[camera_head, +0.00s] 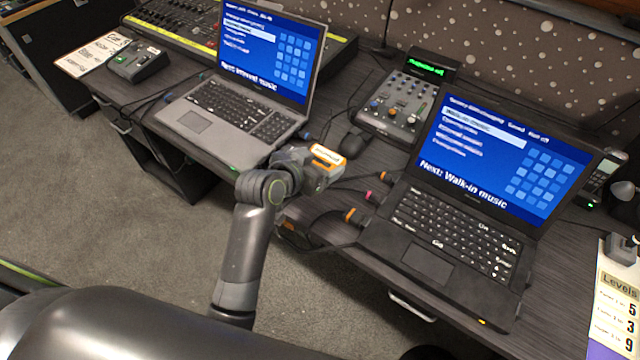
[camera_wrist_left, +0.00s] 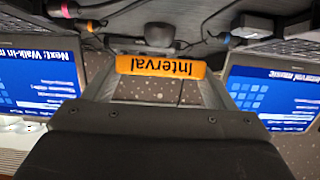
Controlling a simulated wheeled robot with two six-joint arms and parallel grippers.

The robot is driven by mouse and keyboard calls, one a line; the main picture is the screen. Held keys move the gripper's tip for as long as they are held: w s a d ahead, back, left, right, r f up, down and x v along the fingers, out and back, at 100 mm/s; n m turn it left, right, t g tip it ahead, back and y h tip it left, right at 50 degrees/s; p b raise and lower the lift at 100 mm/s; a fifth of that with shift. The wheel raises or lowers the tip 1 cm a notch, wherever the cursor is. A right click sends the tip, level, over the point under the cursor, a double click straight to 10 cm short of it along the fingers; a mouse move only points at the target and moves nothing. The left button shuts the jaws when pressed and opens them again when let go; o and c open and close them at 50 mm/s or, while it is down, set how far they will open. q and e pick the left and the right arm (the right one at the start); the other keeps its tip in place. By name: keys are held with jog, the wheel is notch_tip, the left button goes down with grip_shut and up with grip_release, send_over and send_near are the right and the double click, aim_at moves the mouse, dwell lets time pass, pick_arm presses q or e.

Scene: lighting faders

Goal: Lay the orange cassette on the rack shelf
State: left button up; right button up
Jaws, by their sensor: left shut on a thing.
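My left gripper (camera_head: 318,168) is shut on the orange cassette (camera_head: 328,155), above the table edge between the two laptops. In the left wrist view, the cassette (camera_wrist_left: 160,66) lies across between the two fingers (camera_wrist_left: 162,88), its label reading "Interval" upside down. In the head view only its orange and white top shows; the gripper hides the rest. I cannot make out the rack shelf in either view. My right gripper is not in view.
A grey laptop (camera_head: 230,110) stands left and a black laptop (camera_head: 440,230) right. A small mixer (camera_head: 400,105) and mouse (camera_head: 354,142) sit behind the gripper. Cables with orange and pink plugs (camera_head: 357,216) lie at the table's front. Open carpet (camera_head: 130,240) is at left.

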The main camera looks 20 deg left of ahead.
pick_arm(q)
notch_tip(320, 180, down, 7)
jog(key=shift+r+b, duration=0.15)
jog(key=shift+b, duration=0.15)
jog(key=shift+f, duration=0.2)
jog(key=o, duration=1)
